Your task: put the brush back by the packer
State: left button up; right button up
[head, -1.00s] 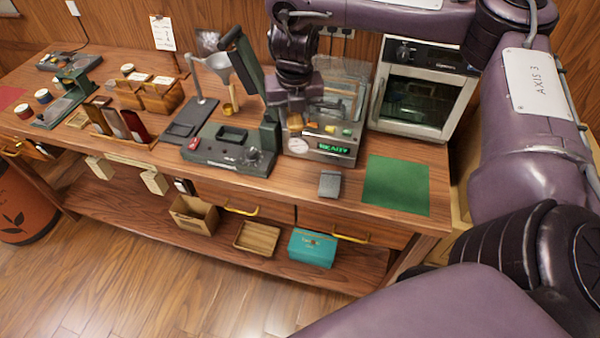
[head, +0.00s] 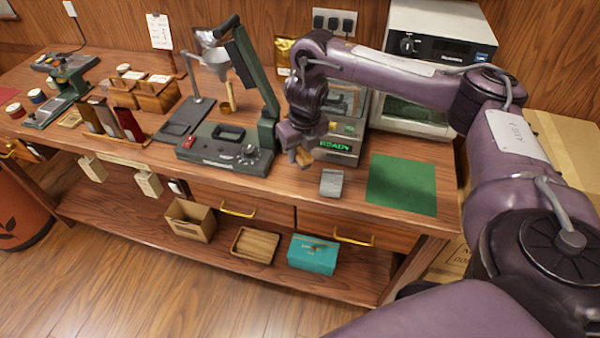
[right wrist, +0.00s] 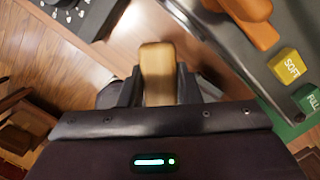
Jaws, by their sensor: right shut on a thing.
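My right gripper (head: 300,149) is shut on the brush (head: 304,158), whose wooden part shows below the fingers. In the right wrist view the brush's pale wooden end (right wrist: 158,70) sits between the two dark fingers; its bristles cannot be made out. The machine with the lit READY display (head: 336,145), seemingly the packer, stands just behind and right of the gripper. Its orange part, yellow SOFT button (right wrist: 287,66) and green FULL button show in the right wrist view. The brush is held above the bench, near the front of this machine. My left gripper is out of view.
A small grey block (head: 332,183) lies on the bench in front of the packer, with a green mat (head: 402,185) to its right. The green press (head: 226,150) with a lever stands left of the gripper. A white oven (head: 420,60) stands behind.

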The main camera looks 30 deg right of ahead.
aim_at(300, 175)
notch_tip(300, 175, down, 5)
jog(key=shift+f, duration=0.2)
dwell(0.3)
jog(key=shift+f, duration=0.15)
jog(key=o, duration=0.9)
jog(key=shift+o, duration=0.2)
